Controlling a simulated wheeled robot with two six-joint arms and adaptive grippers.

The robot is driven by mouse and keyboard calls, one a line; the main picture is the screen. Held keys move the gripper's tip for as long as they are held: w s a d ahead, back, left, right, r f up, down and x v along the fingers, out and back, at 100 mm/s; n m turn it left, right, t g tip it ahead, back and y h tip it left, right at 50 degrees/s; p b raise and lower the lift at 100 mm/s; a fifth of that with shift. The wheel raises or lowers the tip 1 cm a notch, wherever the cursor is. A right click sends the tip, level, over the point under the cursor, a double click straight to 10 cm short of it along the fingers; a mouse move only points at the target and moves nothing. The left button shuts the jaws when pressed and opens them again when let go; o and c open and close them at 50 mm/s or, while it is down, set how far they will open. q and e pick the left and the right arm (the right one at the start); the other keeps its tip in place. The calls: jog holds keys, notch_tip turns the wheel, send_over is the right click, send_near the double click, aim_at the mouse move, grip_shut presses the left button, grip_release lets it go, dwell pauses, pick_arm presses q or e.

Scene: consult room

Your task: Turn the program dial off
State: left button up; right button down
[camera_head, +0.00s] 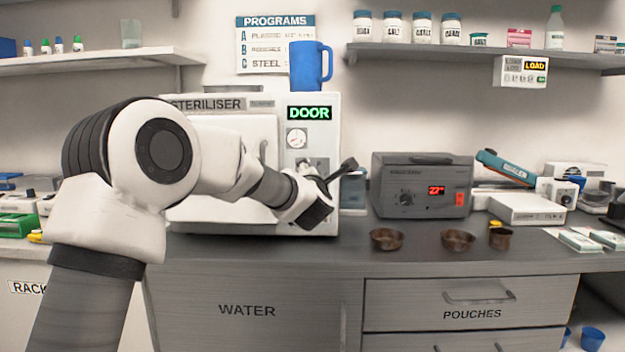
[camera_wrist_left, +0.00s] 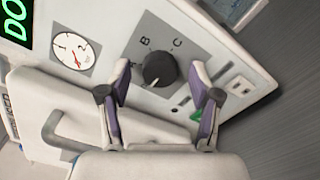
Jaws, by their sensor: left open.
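The steriliser (camera_head: 328,135) stands on the counter, with a lit green DOOR display (camera_head: 309,113) and a round gauge (camera_head: 297,138) on its front. In the left wrist view the black round program dial (camera_wrist_left: 159,69) sits on a grey plate with the letters B and C showing. My left gripper (camera_wrist_left: 160,72) is open, with one finger on each side of the dial; I cannot tell whether either touches it. In the head view my left gripper (camera_head: 330,181) is at the panel below the gauge and mostly hides the dial. My right gripper is not in view.
A blue mug (camera_head: 308,66) stands on top of the steriliser. The steriliser's door handle (camera_wrist_left: 62,138) shows in the left wrist view. A grey box with a red display (camera_head: 421,186) stands to the right, behind small brown bowls (camera_head: 387,239).

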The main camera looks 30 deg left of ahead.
pick_arm(q)
jog(key=v, duration=1.2)
jog(key=shift+w+f, duration=0.1)
